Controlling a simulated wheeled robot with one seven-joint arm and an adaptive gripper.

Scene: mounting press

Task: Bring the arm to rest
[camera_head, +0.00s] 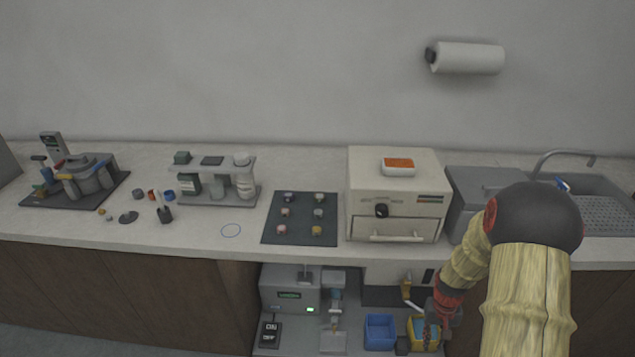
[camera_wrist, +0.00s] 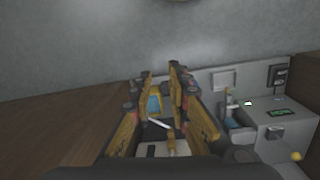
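My arm comes in from the right of the head view and bends down in front of the counter (camera_head: 330,251). My gripper (camera_head: 418,343) is low, at the right part of the open bay under the counter, close to the yellow and blue bins. In the wrist view, my gripper (camera_wrist: 161,72) has two yellow-and-black fingers standing apart. I see nothing held between them. The fingertips are small and partly hidden in the head view.
The bay holds a blue bin (camera_head: 380,333), a yellow bin (camera_head: 424,323) and a grey machine with a green display (camera_head: 290,290). Above are a cream oven (camera_head: 397,205), a dark mat with several small pieces (camera_head: 299,219) and a sink (camera_head: 600,205). Wooden cupboard fronts (camera_head: 120,293) are left.

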